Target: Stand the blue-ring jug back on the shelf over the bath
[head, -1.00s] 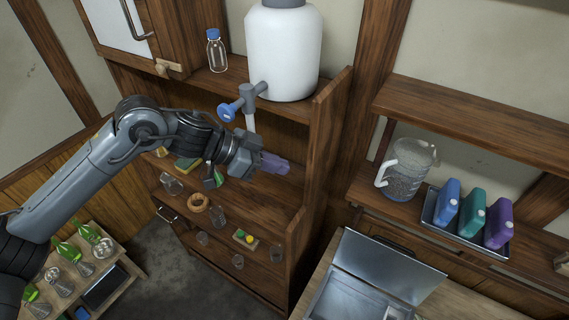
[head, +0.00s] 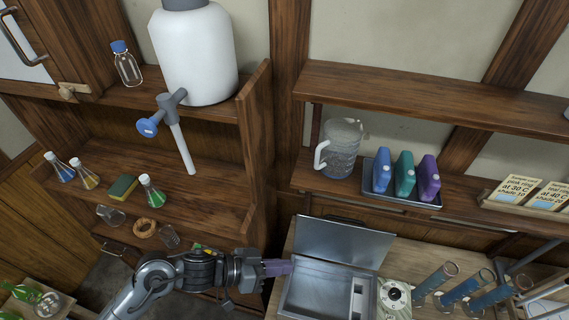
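A clear jug (head: 341,150) with a white handle stands upright on the lower board of the right-hand wall shelf (head: 462,192), above the bath. I cannot make out a blue ring on it. The bath (head: 313,293) is a metal box on the bench, with its lid (head: 343,244) raised. My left gripper (head: 279,267) is at the bath's left edge, low and left of the jug and apart from it. Its tip is purple and small, so I cannot tell whether the fingers are open or shut. My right gripper is out of view.
A tray (head: 410,202) with blue, teal and purple bottles stands right of the jug. A white tank (head: 195,55) with a blue-handled tap is at upper left. Tubes of blue liquid (head: 437,277) and a round dial (head: 394,296) are right of the bath. The upper shelf (head: 430,95) overhangs the jug.

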